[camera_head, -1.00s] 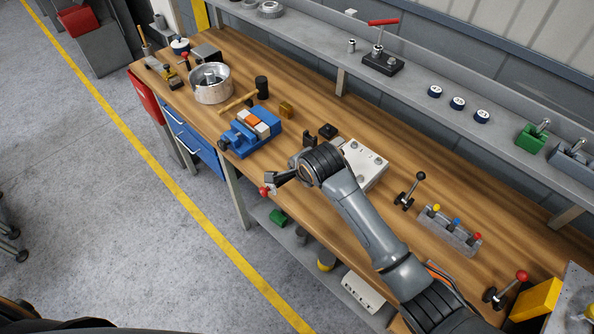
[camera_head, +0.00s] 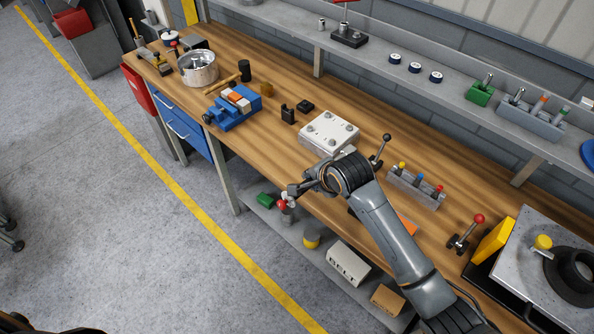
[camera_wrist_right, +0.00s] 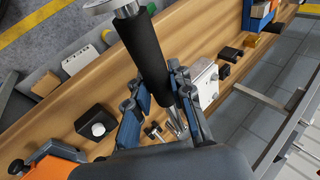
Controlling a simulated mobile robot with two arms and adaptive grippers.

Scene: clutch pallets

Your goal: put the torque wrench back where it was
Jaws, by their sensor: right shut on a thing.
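My right gripper (camera_head: 300,188) is over the front edge of the bench. In the right wrist view the same gripper (camera_wrist_right: 155,105) has its fingers closed around the held tool, which I take to be the torque wrench (camera_wrist_right: 145,45). It has a thick black grip, a silver collar and disc at its upper end, and a thin silver shaft. It is tilted. In the head view only a small red and silver end (camera_head: 283,204) shows beyond the fingers. The arm hides part of the bench behind it. My left gripper is out of view.
A white bolted plate (camera_head: 330,133), a lever with a black knob (camera_head: 380,151) and a block with coloured knobs (camera_head: 415,190) stand on the bench. A blue vise (camera_head: 232,108) is further left. A black block with a silver knob (camera_wrist_right: 97,125) is near the gripper.

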